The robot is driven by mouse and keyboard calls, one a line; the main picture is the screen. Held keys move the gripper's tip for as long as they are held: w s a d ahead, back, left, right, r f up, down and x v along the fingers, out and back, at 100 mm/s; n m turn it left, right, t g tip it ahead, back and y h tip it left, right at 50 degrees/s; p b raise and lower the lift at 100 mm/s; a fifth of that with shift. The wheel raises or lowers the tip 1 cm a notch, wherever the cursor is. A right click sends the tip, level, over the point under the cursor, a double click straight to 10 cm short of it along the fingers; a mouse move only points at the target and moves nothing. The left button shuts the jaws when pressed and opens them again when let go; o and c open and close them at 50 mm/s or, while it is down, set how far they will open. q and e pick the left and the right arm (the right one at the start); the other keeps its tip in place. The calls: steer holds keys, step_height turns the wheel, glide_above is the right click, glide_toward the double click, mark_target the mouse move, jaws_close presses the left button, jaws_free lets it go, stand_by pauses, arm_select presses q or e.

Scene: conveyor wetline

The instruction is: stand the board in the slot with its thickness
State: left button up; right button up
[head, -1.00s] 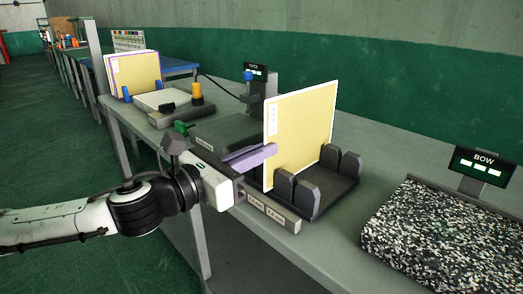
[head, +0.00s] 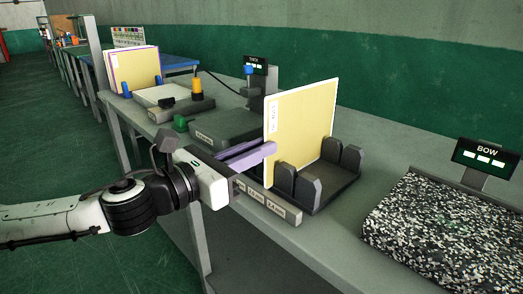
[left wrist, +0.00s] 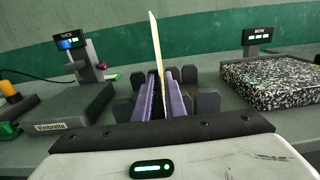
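The pale yellow board (head: 301,125) with a white edge and a small label stands upright in the dark slotted rack (head: 325,189), between its rounded posts. In the left wrist view the board (left wrist: 157,48) shows nearly edge-on, with a slight tilt. My left gripper (head: 257,153) has purple fingers and is just left of the board, at its near edge. In the left wrist view its fingers (left wrist: 164,92) are apart, with the board's line in the gap between them. The board's foot and the exact slot are hidden. My right gripper is not in view.
Thickness labels (head: 275,207) run along the rack's front edge. A speckled block (head: 440,222) with a "BOW" display (head: 484,160) is at right. More boards (head: 133,70) stand in a far rack.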

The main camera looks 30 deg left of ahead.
arm_select(q)
steer(key=shift+f+b+v, duration=0.1)
steer(key=shift+b+v, duration=0.85)
steer(key=shift+b, duration=0.05)
steer(key=shift+f+b+v, duration=0.15)
steer(key=shift+b+v, duration=0.75)
steer(key=shift+b, duration=0.05)
steer(key=shift+o, duration=0.5)
steer(key=o, duration=0.5)
steer(key=shift+c, duration=0.2)
